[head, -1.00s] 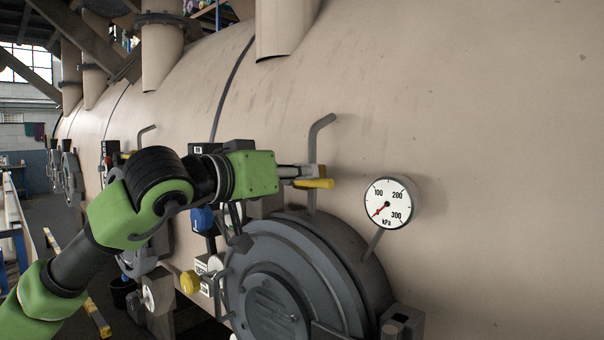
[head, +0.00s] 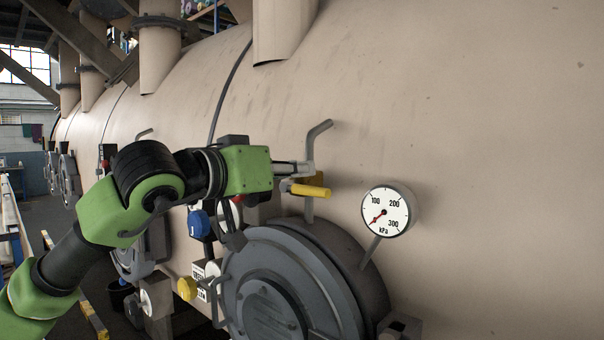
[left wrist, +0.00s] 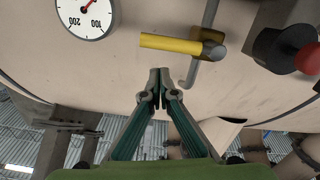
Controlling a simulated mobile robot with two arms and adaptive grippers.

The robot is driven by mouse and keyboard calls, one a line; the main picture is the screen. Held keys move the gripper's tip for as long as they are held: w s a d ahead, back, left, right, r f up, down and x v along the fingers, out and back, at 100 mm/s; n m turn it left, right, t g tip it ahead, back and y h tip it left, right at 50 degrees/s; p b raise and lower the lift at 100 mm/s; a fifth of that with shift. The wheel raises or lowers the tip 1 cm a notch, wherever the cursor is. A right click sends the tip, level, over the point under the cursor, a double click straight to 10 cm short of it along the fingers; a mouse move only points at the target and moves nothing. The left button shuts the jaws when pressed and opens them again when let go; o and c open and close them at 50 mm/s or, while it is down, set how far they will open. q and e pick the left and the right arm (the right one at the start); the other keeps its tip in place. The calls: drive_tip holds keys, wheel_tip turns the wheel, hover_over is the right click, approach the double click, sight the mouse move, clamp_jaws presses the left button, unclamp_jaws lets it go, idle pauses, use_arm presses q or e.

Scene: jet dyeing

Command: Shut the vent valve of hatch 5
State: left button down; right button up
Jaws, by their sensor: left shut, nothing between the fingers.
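The vent valve's yellow handle (head: 310,190) sits on a bent grey vent pipe (head: 318,135) above the round grey hatch (head: 275,300). The handle lies crosswise to the pipe. It also shows in the left wrist view (left wrist: 170,42), with the pipe behind its right end. My left gripper (head: 304,169) is shut and empty, with its fingertips just above the handle and close to the pipe. In the left wrist view, the closed fingertips (left wrist: 159,76) show a gap to the handle. The hatch's number cannot be read. My right gripper is out of view.
A pressure gauge (head: 386,211) stands right of the handle, its needle near the low end. A red button (left wrist: 307,58) is in the left wrist view. A blue knob (head: 198,223) and a yellow knob (head: 187,288) are left of the hatch. The tank wall (head: 480,120) is bare.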

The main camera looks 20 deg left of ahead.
use_arm(q)
drive_tip(key=r+b+v, duration=0.1)
drive_tip(key=b+v, duration=0.2)
drive_tip(key=v, duration=0.7)
drive_tip(key=shift+s+r, duration=0.2)
drive_tip(key=shift+r, duration=0.05)
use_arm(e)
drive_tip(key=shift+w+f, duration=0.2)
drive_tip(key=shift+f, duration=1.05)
use_arm(q)
drive_tip(key=shift+a, duration=0.1)
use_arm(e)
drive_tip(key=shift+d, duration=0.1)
